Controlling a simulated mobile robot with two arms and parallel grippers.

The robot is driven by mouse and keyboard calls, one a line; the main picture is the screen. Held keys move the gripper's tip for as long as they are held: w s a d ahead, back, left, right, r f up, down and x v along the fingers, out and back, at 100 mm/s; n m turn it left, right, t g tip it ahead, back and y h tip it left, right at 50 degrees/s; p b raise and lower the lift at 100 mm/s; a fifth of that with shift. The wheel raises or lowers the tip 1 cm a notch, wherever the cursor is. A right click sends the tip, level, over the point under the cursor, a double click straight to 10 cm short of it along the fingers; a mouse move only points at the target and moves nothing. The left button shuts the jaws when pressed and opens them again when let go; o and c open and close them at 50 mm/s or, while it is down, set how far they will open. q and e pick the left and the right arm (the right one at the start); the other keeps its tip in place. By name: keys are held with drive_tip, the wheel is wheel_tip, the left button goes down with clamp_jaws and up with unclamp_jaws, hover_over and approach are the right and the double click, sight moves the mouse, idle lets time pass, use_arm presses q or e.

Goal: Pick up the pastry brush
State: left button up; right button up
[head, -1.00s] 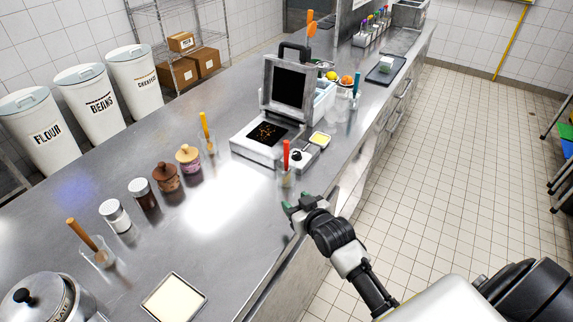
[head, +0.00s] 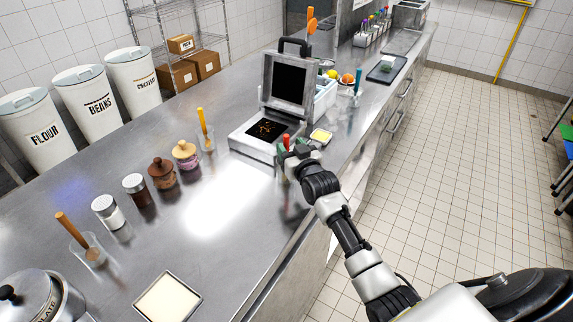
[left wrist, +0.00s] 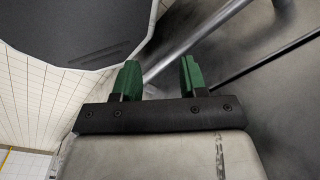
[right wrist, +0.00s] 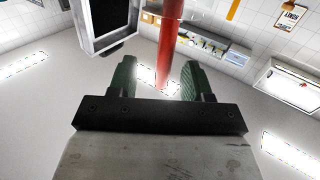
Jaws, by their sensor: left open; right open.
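A brush with a red handle (head: 286,141) stands beside the grill press at the counter's front side; its lower part is hidden behind my right gripper (head: 290,154) in the head view. In the right wrist view the red handle (right wrist: 168,45) comes down from the top edge, and its end shows between the two green fingers of my right gripper (right wrist: 158,78). The fingers are open, with a gap on both sides of the handle. My left gripper (left wrist: 160,78) is open and empty in the left wrist view and is outside the head view.
The open press (head: 262,133) stands close behind the red handle, with a small yellow-filled dish (head: 320,136) to its right. Other handled tools stand in glasses, one yellow (head: 202,122) and one orange-brown (head: 72,228). Several jars line the counter.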

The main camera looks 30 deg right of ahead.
drive_tip(key=w+b, duration=0.2)
drive_tip(key=w, duration=0.1)
drive_tip(key=shift+w+a+f, duration=0.1)
drive_tip(key=shift+w+a, duration=0.05)
drive_tip(key=shift+w, duration=0.2)
drive_tip(key=shift+w+b, duration=0.3)
drive_tip(key=shift+s, duration=0.1)
drive_tip(key=shift+r, duration=0.2)
clamp_jaws()
